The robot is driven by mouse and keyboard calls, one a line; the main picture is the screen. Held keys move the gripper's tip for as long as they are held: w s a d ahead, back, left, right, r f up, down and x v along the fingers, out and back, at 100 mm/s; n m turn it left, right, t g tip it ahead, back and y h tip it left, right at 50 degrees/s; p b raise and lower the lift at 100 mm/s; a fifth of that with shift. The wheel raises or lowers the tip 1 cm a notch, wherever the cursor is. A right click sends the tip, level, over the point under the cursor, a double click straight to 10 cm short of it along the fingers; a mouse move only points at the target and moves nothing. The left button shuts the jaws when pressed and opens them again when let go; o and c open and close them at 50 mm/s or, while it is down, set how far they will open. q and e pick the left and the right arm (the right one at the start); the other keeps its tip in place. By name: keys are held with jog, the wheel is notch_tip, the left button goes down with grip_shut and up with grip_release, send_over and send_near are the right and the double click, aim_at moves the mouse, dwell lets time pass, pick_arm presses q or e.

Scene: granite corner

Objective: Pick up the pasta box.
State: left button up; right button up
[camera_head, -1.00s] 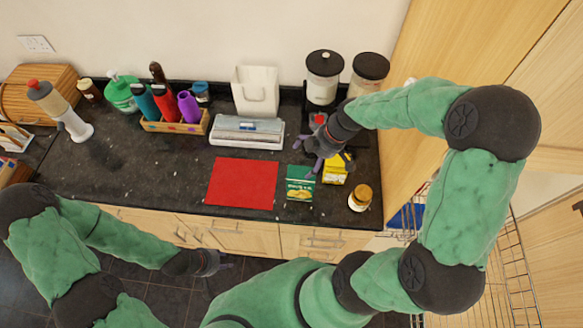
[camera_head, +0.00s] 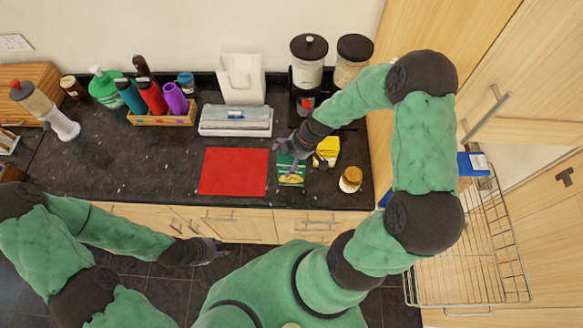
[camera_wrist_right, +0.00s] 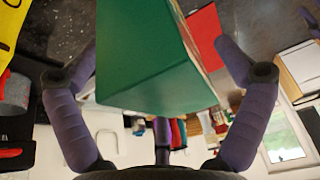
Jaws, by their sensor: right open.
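A green box (camera_head: 292,177) with a yellow picture, which appears to be the pasta box, stands near the counter's front edge. My right gripper (camera_head: 291,152) is over its upper part and partly hides it. In the right wrist view the green box (camera_wrist_right: 150,65) is large and lies between the two spread purple fingers of my right gripper (camera_wrist_right: 158,60). A gap shows beside the right finger; contact at the left finger is unclear. My left gripper (camera_head: 215,250) hangs low in front of the cabinets, away from the box; its jaws are too small to judge.
A yellow box (camera_head: 328,150) stands just right of the green box, and a small jar (camera_head: 350,180) is further right. A red mat (camera_head: 233,171) lies to the left. A dispenser box (camera_head: 236,121) and canisters (camera_head: 309,60) stand behind.

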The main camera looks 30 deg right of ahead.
jog(key=shift+f+b, duration=0.4)
jog(key=shift+b, duration=0.25)
dwell(0.8)
jog(key=c, duration=1.8)
